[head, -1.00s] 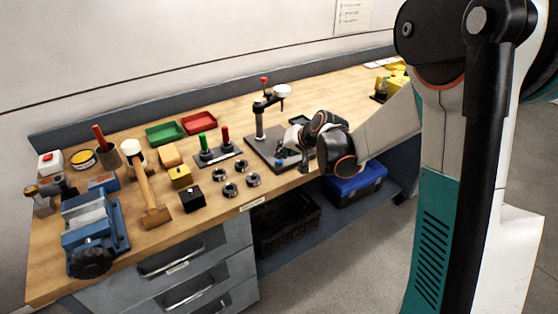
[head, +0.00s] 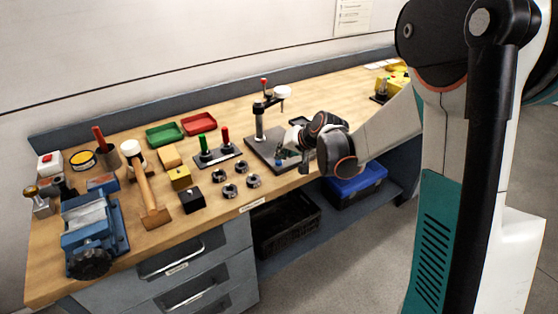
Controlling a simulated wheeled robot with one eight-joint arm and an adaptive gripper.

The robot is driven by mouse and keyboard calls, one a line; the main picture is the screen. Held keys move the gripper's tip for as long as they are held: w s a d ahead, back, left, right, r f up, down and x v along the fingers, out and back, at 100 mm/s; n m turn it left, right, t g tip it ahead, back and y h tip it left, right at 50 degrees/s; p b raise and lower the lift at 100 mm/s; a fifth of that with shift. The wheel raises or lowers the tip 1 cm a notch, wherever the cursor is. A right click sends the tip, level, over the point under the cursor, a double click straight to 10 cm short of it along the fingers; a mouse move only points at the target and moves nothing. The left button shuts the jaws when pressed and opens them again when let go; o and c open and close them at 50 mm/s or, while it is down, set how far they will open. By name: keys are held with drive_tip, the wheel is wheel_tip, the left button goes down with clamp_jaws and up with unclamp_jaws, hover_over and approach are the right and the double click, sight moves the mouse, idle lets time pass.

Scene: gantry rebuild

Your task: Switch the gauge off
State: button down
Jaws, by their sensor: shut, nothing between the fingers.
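The gauge is a black stand (head: 259,122) with an upright post, a side arm, a small red top and a pale round head (head: 283,92). It stands on a dark base plate (head: 259,148) near the bench's front edge. A small blue part (head: 278,157) sits on the right part of the base, beside my gripper. My gripper (head: 299,161) is low over the right side of the base, shut and seemingly empty. My dark wrist hides much of it, and I cannot tell whether it touches the gauge.
Left of the gauge is a plate with a green and a red lever (head: 225,142). Several dark rings (head: 229,191) lie in front. Green (head: 165,134) and red (head: 199,122) trays lie behind. A mallet (head: 148,190) and a blue vise (head: 92,230) are further left.

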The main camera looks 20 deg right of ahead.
sight(282, 161)
drive_tip(key=shift+r, duration=0.1)
drive_tip(key=shift+r+p, duration=2.1)
drive_tip(key=shift+r, duration=0.85)
drive_tip(key=s+a+r+n+g+h, duration=0.1)
drive_tip(key=s+r, duration=0.3)
drive_tip(key=s, duration=0.4)
drive_tip(key=s+a+r+n+h, duration=0.1)
drive_tip(key=s+r, duration=0.4)
drive_tip(key=s, duration=0.2)
drive_tip(key=s+d+n+h, duration=0.1)
drive_tip(key=s+n, duration=0.1)
drive_tip(key=s, duration=1.6)
drive_tip(key=shift+s+f+h, duration=0.3)
drive_tip(key=shift+f, duration=0.05)
